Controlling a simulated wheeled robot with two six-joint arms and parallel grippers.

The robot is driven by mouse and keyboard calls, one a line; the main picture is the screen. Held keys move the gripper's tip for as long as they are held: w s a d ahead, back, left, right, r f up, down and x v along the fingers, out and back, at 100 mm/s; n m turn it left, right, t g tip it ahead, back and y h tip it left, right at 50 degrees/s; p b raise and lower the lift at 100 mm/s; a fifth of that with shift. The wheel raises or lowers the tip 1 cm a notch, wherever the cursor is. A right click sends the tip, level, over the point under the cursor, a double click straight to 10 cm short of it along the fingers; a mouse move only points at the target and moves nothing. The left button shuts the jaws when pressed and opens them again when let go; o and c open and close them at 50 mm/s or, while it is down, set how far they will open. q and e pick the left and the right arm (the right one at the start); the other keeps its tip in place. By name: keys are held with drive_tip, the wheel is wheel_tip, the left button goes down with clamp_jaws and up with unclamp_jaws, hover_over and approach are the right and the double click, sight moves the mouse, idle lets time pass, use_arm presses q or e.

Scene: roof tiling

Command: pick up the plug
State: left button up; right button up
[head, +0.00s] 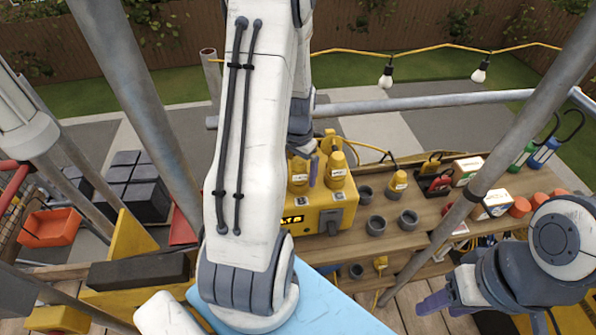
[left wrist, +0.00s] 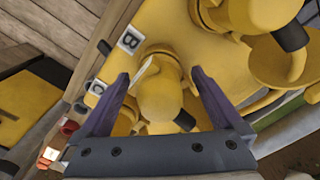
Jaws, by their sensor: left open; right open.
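Two yellow plugs stand on a yellow power box (head: 318,219) on the wooden bench, a left one (head: 298,179) and a right one (head: 337,170). My left gripper (head: 313,172) is over the box, partly hidden by my left arm. In the left wrist view my left gripper (left wrist: 160,76) is open, with a yellow plug (left wrist: 160,98) between its two purple fingers, apart from both as far as I can see. Another yellow plug (left wrist: 255,14) shows at the upper right there. My right gripper (head: 436,303) is open and empty at the lower right, away from the box.
Grey cups (head: 376,225) and another yellow plug (head: 398,181) stand right of the box on the bench (head: 428,209). A slanted metal pole (head: 470,195) crosses in front of the bench. A lettered label (left wrist: 130,40) is beside the plug between my fingers.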

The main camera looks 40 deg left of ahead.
use_arm(q)
drive_tip(key=c, duration=1.5)
clamp_jaws()
drive_tip(key=shift+r, duration=0.1)
